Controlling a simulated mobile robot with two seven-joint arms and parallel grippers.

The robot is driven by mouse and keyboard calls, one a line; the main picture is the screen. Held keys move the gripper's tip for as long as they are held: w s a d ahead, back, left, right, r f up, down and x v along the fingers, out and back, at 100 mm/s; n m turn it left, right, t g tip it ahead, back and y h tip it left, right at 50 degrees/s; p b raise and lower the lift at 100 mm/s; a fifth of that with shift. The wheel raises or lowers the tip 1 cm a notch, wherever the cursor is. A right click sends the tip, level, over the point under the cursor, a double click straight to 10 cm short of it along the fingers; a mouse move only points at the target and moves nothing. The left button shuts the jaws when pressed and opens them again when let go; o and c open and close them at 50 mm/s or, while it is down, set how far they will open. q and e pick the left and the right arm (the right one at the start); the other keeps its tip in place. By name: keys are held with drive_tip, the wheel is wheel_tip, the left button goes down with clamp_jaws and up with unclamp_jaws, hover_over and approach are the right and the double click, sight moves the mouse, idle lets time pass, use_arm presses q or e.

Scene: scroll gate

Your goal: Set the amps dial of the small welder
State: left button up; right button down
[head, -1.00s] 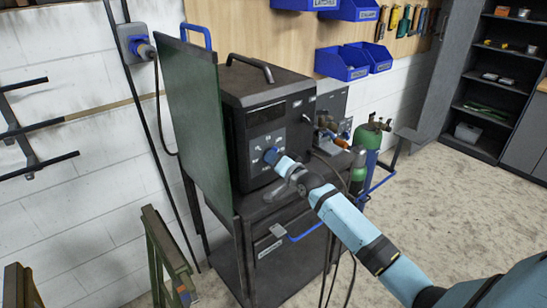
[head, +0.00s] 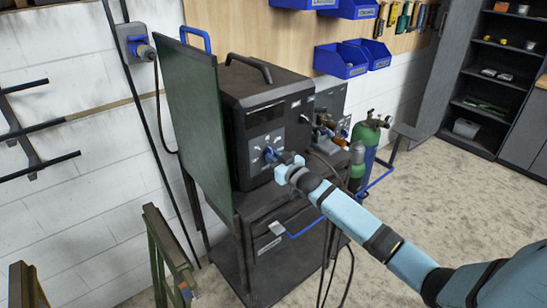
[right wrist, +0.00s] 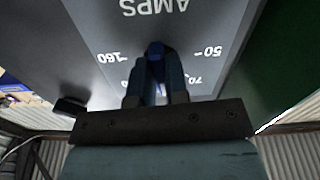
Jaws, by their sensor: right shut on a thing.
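The small welder (head: 267,88) is a dark box with a carry handle on top, standing on a dark cart. Its front has a grey panel with a blue amps dial (right wrist: 155,50). In the right wrist view the panel lettering "AMPS" appears upside down, with 160 at left, 50 at right and 70 lower right. My right gripper (right wrist: 156,78) is shut on the dial, one finger on each side. In the head view my right gripper (head: 273,156) meets the panel and hides most of the dial. The dial's exact setting is not readable. My left gripper is out of view.
A green welding screen (head: 198,130) stands close along the welder's left side. A blue rail (head: 306,229) runs along the cart front. Gas cylinders (head: 366,142) and hanging cables are to the right. The floor at right is clear.

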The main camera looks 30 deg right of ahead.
drive_tip(key=shift+d+n, duration=0.15)
drive_tip(key=shift+n, duration=4.05)
drive_tip(key=c, duration=1.1)
unclamp_jaws()
drive_tip(key=shift+r, duration=0.1)
drive_tip(key=s, duration=0.4)
drive_tip(key=s+b, duration=0.1)
drive_tip(key=s, duration=0.4)
drive_tip(key=s+d, duration=0.1)
drive_tip(key=s, duration=0.3)
drive_tip(key=shift+s+b, duration=0.35)
drive_tip(key=shift+s, duration=0.05)
